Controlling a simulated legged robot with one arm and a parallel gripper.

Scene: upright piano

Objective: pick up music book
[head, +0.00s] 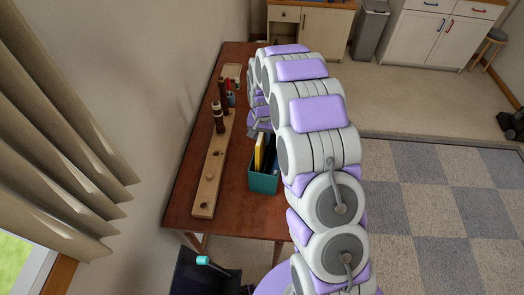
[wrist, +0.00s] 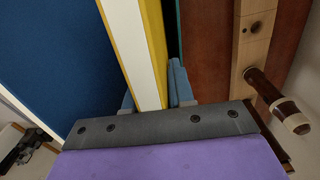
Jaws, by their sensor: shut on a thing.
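A yellow-covered book with a white page edge, which I take for the music book (wrist: 126,45), stands between my fingers in the wrist view. In the head view the yellow book (head: 259,153) stands upright in a teal box (head: 263,185) on the table. My gripper (wrist: 153,98) is shut on the book, with a blue fingertip on either side of it. In the head view my arm hides much of the gripper and the right side of the box. A large dark blue surface (wrist: 50,55) lies left of the book in the wrist view.
The brown wooden table (head: 180,190) stands by the wall. A long wooden piece (head: 210,175) with holes and a dark wind-instrument part (head: 218,118) upright on it lies left of the box. Small items (head: 231,94) lie behind. Checkered floor (head: 430,215) is open at right.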

